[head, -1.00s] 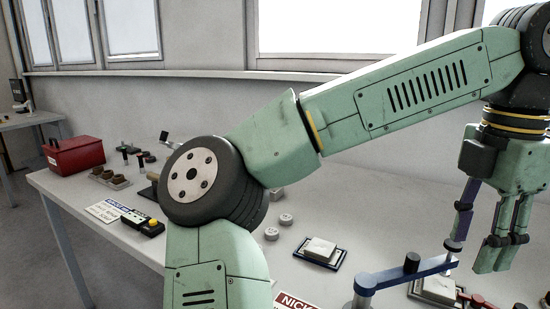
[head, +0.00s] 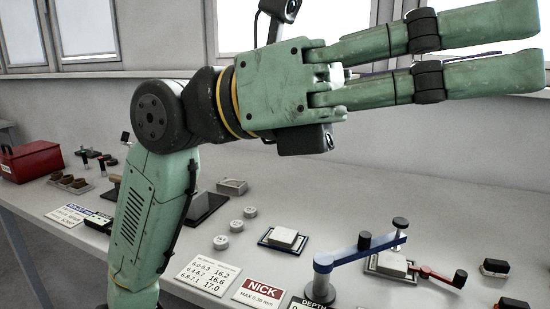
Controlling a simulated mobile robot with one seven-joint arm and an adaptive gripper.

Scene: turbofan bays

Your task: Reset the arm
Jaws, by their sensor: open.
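My gripper (head: 500,58) is raised high at the upper right of the head view, pointing right. Its green fingers are spread apart with nothing between them. My arm folds up from the lower left, and its wrist is in front of the wall and window. The gripper is well above the workbench (head: 370,195) and touches nothing there.
On the bench are a blue crank arm (head: 350,252), a white block on a dark tray (head: 284,238), several round grey pucks (head: 236,225), a red-handled tool (head: 440,276) and a NICK card (head: 262,292). A red box (head: 32,161) stands at the far left.

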